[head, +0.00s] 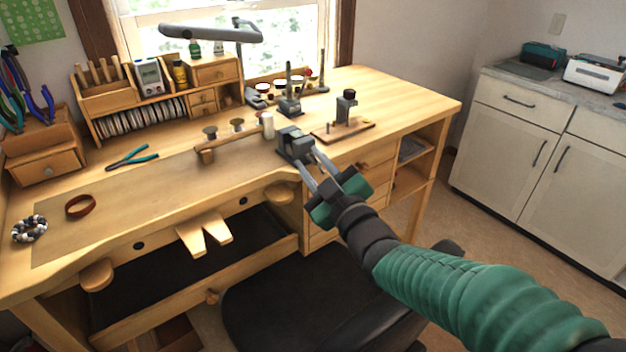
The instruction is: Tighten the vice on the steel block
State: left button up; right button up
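A small dark grey vice (291,140) stands near the front edge of the wooden workbench, right of its middle. Grey block shapes show at its jaws, but I cannot tell the steel block apart from the jaws at this size. My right gripper (311,163) comes in from the lower right. Its two silver fingers are apart and point at the near side of the vice. The fingertips are at or very close to the vice; whether they touch it is unclear. My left gripper is not in view.
Right of the vice, a wooden board (343,131) bears a dark tool (346,104). Pliers (133,158) lie farther left. A black chair (310,305) is below the bench's front.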

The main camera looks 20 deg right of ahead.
jog(key=s+a, duration=0.2)
jog(key=s, duration=0.5)
jog(key=shift+s+r+p, duration=0.35)
jog(key=shift+r, duration=0.1)
